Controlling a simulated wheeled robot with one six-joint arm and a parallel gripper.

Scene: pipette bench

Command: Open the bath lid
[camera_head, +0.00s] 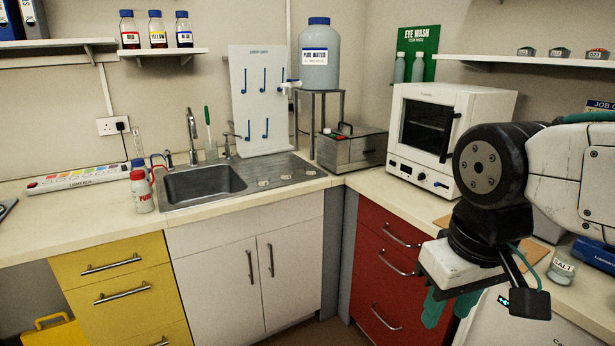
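The bath is a low grey metal box (352,150) in the back corner of the counter. Its flat lid lies closed on top, with a black handle (345,129) on it. A red and a green spot show near the lid's left edge. The stand's leg stands at the bath's left side. My gripper (450,306) hangs at the lower right, in front of the red drawers and well apart from the bath. Its two green fingers point down with a gap between them, and nothing shows between them.
A white oven (447,138) stands right of the bath. A metal stand (342,97) with a pure water jug (318,60) is behind it to the left. The sink (203,184) is further left. The counter strip (350,181) before the bath is clear. A salt jar (561,268) sits at right.

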